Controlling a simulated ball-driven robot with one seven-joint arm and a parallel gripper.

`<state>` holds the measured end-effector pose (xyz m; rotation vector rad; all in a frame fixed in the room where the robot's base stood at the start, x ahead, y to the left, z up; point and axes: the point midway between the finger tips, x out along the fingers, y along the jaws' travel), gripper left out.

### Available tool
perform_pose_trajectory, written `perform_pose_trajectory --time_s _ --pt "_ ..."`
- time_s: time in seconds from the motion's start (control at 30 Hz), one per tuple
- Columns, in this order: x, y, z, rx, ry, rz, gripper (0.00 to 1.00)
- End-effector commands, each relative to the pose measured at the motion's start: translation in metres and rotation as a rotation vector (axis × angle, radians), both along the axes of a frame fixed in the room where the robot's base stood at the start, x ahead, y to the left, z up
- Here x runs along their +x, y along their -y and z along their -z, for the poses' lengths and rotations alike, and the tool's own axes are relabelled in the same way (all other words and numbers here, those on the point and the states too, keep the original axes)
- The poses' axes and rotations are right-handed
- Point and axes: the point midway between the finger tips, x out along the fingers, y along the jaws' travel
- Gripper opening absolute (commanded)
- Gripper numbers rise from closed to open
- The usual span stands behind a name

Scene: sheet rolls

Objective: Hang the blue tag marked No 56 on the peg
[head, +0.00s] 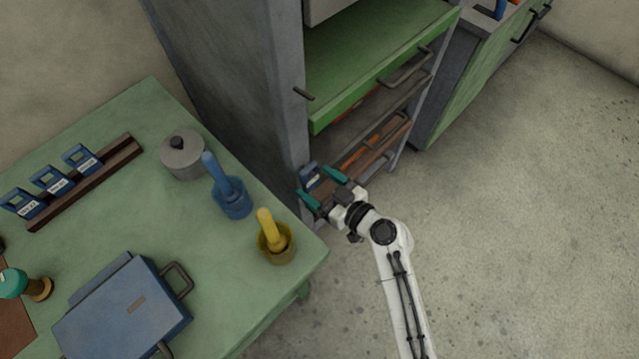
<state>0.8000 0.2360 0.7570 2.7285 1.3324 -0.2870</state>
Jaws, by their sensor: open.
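My gripper (321,187) has teal fingertips and is open, low in front of the grey cabinet's left post. A blue tag (311,175) with a pale label shows at the fingertips, partly between them; I cannot tell whether they touch it or what bears it. Its marking is too small to read. A short dark rod (303,93), which looks like the peg, sticks out of the cabinet's front post, above my gripper in the picture. Nothing hangs on it. Three more blue tags (52,181) stand in a dark rack (104,172) on the green table; their numbers are unclear.
The green table (225,285) at left holds a grey lidded pot (183,155), a blue pot with a handle (231,196), a yellow one (275,240) and a blue case (123,310). The cabinet's green drawer (375,65) juts out. The floor at right is clear.

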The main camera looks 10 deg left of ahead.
Motion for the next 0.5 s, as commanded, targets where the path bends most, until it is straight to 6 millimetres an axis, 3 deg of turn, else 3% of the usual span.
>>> perform_pose_trajectory --time_s 0.17,0.5 --pt "-0.006 0.008 0.0 0.0 -0.001 0.002 0.8" --pt "-0.043 0.056 -0.012 -0.001 -0.001 0.003 0.8"
